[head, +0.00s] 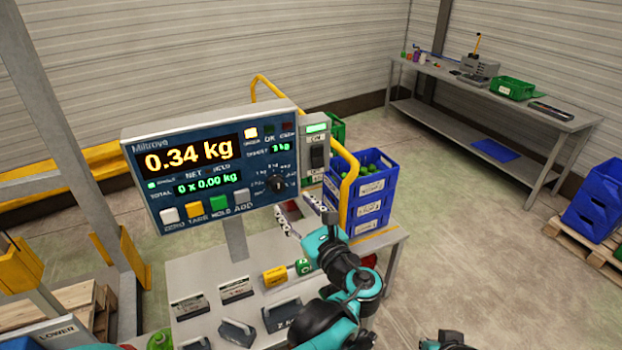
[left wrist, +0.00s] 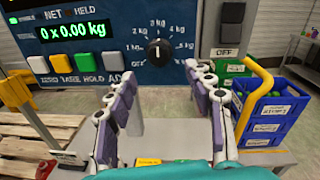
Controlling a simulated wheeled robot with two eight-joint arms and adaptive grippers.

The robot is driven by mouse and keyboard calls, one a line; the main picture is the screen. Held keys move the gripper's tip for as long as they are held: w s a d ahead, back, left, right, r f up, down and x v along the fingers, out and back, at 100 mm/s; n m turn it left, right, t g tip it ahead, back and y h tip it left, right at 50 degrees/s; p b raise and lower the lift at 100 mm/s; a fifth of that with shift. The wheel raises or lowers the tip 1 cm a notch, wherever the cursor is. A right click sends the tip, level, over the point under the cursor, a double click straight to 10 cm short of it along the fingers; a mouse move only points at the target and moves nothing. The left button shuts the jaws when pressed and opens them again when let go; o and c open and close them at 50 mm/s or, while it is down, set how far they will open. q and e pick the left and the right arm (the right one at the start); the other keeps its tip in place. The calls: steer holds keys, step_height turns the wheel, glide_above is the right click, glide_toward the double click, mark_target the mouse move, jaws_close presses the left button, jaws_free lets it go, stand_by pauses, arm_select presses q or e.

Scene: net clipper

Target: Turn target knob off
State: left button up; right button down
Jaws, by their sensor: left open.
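The target knob (head: 277,184) is a round black dial at the lower right of the scale's blue panel, ringed by kg labels. In the left wrist view the knob (left wrist: 159,52) shows a white mark pointing about straight up. The small green target display (head: 281,147) reads 3 kg. My left gripper (head: 300,217) is open and empty, just below and in front of the panel. In the left wrist view its fingers (left wrist: 167,110) stand spread either side, with the knob above and beyond the gap, not touched. My right gripper's fingers do not show.
The scale display (head: 194,153) reads 0.34 kg. Coloured buttons (head: 208,209) line the panel's lower left, and a black switch (head: 317,158) is right of it. A yellow rail (head: 347,190) and blue crates (head: 372,190) stand to the right. Weights (head: 282,314) lie on the table below.

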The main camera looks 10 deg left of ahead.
mark_target(279, 188)
arm_select(q)
steer(key=b+x, duration=0.1)
steer(key=x, duration=0.6)
steer(key=shift+w+a+r, duration=0.1)
steer(key=shift+w+a, duration=0.1)
steer(key=shift+a, duration=0.1)
steer(key=c, duration=1.2)
